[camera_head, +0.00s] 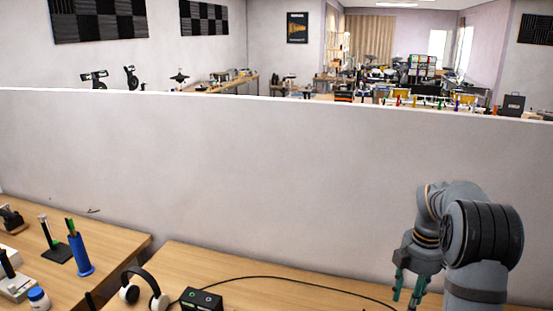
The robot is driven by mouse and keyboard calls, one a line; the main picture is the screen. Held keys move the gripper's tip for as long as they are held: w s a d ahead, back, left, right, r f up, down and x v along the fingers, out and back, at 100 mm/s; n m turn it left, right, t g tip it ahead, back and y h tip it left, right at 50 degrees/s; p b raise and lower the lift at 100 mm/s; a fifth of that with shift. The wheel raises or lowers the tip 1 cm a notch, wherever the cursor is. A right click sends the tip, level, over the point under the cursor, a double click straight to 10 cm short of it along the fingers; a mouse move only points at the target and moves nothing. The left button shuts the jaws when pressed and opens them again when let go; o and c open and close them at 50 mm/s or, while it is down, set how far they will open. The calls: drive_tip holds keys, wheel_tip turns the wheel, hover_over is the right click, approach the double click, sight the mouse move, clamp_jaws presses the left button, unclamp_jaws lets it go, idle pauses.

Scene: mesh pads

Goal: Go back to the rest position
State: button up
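My gripper (408,290) hangs at the lower right, below my grey arm, with its two teal fingers pointing down. The fingers stand apart with a gap between them, and nothing shows in the gap. The gripper is in front of the white partition and over the right wooden desk (255,262). How high it is above the desk is hard to tell, and the lower fingertips come close to the picture's bottom edge.
Headphones (148,279), a dark box (201,298) and a black cable (300,282) lie on the right desk. The left desk (110,245) bears a blue pen holder (80,254), a small jar (38,298) and tools. A white partition (250,170) stands behind both desks.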

wheel_tip(320, 180, down, 10)
drive_tip(key=shift+r, duration=0.1)
drive_tip(key=shift+p, duration=0.6)
wheel_tip(320, 180, up, 9)
drive_tip(key=p, duration=0.7)
